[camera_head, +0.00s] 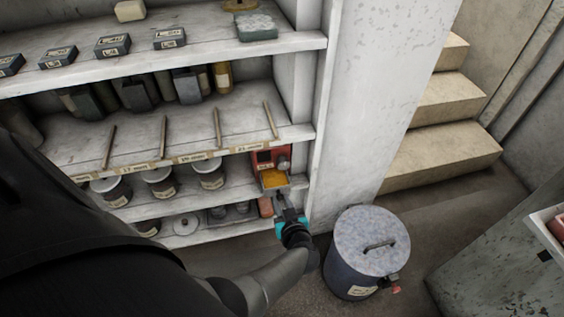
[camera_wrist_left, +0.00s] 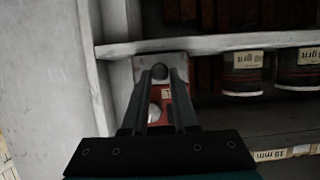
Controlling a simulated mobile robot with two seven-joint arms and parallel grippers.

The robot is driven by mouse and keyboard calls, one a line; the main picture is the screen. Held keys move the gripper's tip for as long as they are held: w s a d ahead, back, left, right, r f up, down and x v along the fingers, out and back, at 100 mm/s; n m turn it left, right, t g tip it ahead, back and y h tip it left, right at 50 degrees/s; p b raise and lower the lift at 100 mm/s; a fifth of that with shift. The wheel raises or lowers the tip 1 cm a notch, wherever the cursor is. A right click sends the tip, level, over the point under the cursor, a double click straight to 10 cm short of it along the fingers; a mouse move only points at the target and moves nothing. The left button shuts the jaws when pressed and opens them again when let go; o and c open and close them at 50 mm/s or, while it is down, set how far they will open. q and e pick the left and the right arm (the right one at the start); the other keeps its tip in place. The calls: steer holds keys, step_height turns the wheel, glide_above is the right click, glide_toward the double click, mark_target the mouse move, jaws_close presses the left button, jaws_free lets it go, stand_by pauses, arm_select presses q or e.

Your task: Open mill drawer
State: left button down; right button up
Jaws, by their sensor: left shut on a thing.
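The mill (camera_head: 268,158) is a small red box with a round grey part on its front, on a lower shelf at the right end of the shelving. Its drawer (camera_head: 274,179) sticks out at the bottom front, with a yellow-orange inside showing. My left gripper (camera_head: 281,200) is just in front of the drawer. In the left wrist view, the left gripper (camera_wrist_left: 160,73) is shut on a dark round knob (camera_wrist_left: 159,72), with the red mill (camera_wrist_left: 183,103) behind it. The fingers hide part of the mill's front. My right gripper is not in view.
Lidded jars (camera_head: 208,174) stand left of the mill on its shelf. A white post (camera_head: 365,110) rises to the right of the shelving. A lidded grey bin (camera_head: 371,255) stands on the floor close to my left arm. Steps (camera_head: 445,140) lie behind.

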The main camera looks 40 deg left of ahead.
arm_select(q)
steer(key=shift+s+d+f, duration=0.2)
steer(key=shift+s+d, duration=0.35)
steer(key=shift+s, duration=0.05)
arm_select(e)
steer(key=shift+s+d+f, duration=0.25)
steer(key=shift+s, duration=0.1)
arm_select(q)
steer(key=c, duration=0.7)
jaws_free()
steer(key=shift+w, duration=0.1)
steer(key=shift+r, duration=0.15)
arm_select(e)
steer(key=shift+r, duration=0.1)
